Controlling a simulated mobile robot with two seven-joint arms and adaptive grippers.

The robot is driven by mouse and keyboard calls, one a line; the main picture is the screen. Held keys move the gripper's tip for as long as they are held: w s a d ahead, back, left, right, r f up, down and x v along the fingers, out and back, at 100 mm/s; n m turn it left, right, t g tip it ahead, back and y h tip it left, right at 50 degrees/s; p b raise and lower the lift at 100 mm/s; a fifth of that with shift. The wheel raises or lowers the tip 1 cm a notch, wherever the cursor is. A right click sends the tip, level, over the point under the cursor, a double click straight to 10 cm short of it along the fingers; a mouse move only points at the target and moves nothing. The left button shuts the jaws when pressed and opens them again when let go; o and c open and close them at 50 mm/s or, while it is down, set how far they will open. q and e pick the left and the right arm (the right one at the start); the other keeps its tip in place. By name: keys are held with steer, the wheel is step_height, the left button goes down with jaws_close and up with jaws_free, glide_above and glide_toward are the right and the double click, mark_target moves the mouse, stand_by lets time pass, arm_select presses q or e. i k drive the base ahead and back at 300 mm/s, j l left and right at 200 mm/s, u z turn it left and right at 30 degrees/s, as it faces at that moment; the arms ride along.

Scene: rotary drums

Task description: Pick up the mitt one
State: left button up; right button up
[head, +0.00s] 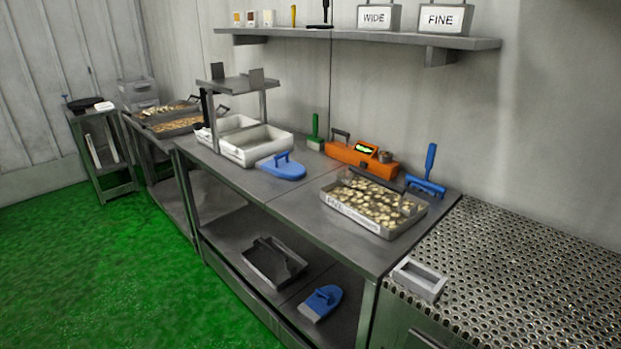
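A blue, rounded, mitt-like item (281,170) with a raised handle lies on the steel table, in front of the white trays. A second blue item (322,300), rounded at one end with a pale edge at the other, lies on the table's lower shelf. I cannot tell for certain which of them is the mitt. Neither of my grippers shows in the head view.
The steel table (302,200) also holds white trays (255,146), an orange device (350,155), a blue brush (428,180) and a tray of pale pieces (373,206). A dark tray (273,263) sits below. Green floor (110,270) is clear at left.

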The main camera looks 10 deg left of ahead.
mark_target(276, 165)
steer(key=i+j+z, duration=0.15)
steer(key=j, duration=0.3)
steer(key=i+j+z, duration=0.15)
steer(key=j, duration=0.3)
steer(key=i+j+z, duration=0.1)
steer(key=j, duration=0.4)
steer(key=i+j+z, duration=0.15)
steer(key=j, duration=0.35)
steer(key=i+j+z, duration=0.15)
steer(key=j, duration=0.35)
